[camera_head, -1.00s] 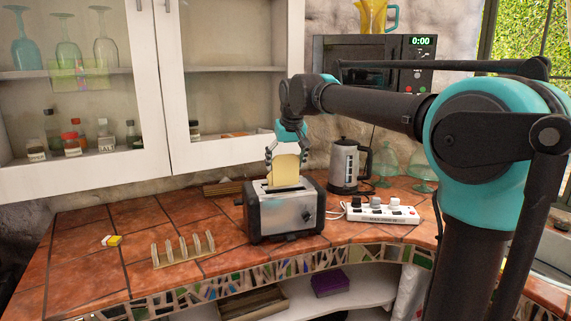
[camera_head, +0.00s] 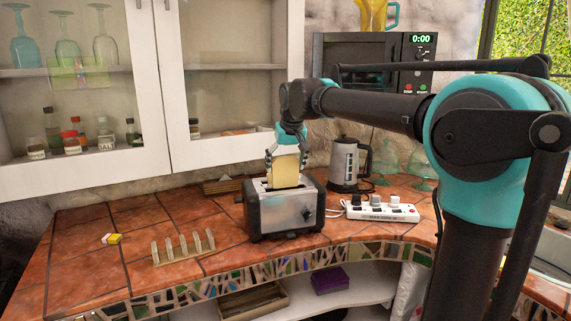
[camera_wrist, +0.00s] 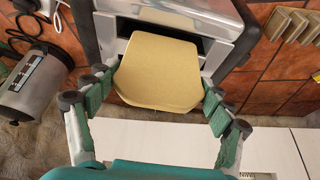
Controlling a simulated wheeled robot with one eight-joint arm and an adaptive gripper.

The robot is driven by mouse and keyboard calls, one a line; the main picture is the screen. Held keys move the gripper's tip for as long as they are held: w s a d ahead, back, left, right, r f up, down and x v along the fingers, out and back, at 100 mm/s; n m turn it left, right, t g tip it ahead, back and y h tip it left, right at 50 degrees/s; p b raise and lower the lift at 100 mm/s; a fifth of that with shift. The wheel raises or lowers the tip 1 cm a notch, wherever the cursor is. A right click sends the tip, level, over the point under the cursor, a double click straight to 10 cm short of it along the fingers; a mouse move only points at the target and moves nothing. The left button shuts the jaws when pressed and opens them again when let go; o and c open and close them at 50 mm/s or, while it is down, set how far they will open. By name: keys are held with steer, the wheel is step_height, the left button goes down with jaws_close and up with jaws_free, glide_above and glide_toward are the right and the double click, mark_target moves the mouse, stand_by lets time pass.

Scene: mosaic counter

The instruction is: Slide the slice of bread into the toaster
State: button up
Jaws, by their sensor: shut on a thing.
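The slice of bread (camera_head: 285,173) is pale with a tan edge and stands upright above the toaster (camera_head: 284,212), a silver and black one on the counter. My gripper (camera_head: 287,158) is shut on the slice from above, one finger at each side edge. In the wrist view the slice (camera_wrist: 158,70) lies between my gripper's fingertips (camera_wrist: 161,84), in front of the toaster's top (camera_wrist: 215,22) with its dark slots. Its lower edge is at the slot level; I cannot tell how far it is inside a slot.
A wooden rack (camera_head: 183,248) stands empty at the left. A metal kettle (camera_head: 347,165) and a white power strip (camera_head: 382,211) are right of the toaster. A glass-door cabinet (camera_head: 228,85) hangs behind. The tiled counter is mostly clear at the left.

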mark_target(286, 170)
steer(key=shift+f, duration=0.6)
steer(key=shift+f, duration=0.3)
steer(key=shift+f, duration=0.35)
steer(key=shift+f, duration=0.3)
steer(key=o, duration=0.5)
steer(key=shift+o, duration=0.2)
steer(key=shift+o, duration=0.8)
